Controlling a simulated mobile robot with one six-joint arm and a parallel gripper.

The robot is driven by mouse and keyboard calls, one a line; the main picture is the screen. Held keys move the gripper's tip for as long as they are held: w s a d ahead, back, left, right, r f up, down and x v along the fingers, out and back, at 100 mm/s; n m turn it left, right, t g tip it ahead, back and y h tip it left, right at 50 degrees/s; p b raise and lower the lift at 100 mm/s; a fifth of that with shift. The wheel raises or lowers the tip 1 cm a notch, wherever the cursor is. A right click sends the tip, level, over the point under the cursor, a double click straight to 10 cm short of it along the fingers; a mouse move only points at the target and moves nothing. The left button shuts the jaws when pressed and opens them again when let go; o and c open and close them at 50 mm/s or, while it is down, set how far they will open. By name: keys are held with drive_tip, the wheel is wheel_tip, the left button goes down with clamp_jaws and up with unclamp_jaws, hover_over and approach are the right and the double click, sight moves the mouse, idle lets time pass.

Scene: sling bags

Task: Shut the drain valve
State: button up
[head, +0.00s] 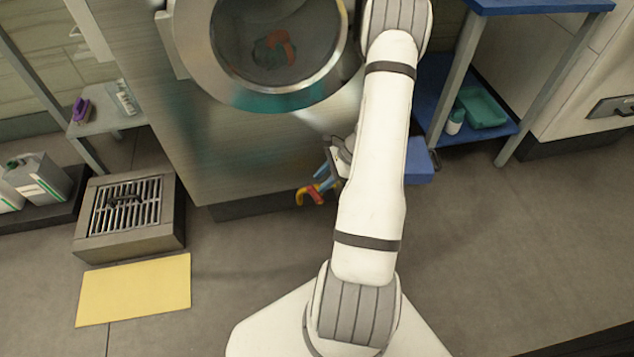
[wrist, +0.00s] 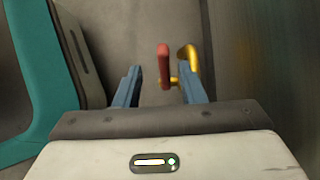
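The drain valve (head: 311,193) sticks out low at the front of the large machine, with a red handle and a yellow body. In the wrist view its red handle (wrist: 164,66) stands beyond the fingertips, within the gap between them, and the yellow part (wrist: 189,62) is to its right, by the right finger. My gripper (head: 324,179) has blue fingers and is beside the valve in the head view. In the wrist view my gripper (wrist: 160,83) is open with nothing held. I cannot tell whether a finger touches the valve.
The machine (head: 225,150) has a round door (head: 195,50) above the valve. A floor drain box with a grate (head: 125,205) and a yellow mat (head: 135,290) are at left. A blue shelf unit (head: 430,95) stands at right. A teal object (wrist: 45,85) borders the wrist view's left. Front floor is clear.

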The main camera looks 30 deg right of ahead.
drive_tip(key=v, duration=0.2)
drive_tip(key=shift+s+d+r+p, duration=0.1)
drive_tip(key=shift+d+r+p, duration=0.1)
drive_tip(key=shift+r+p, duration=0.1)
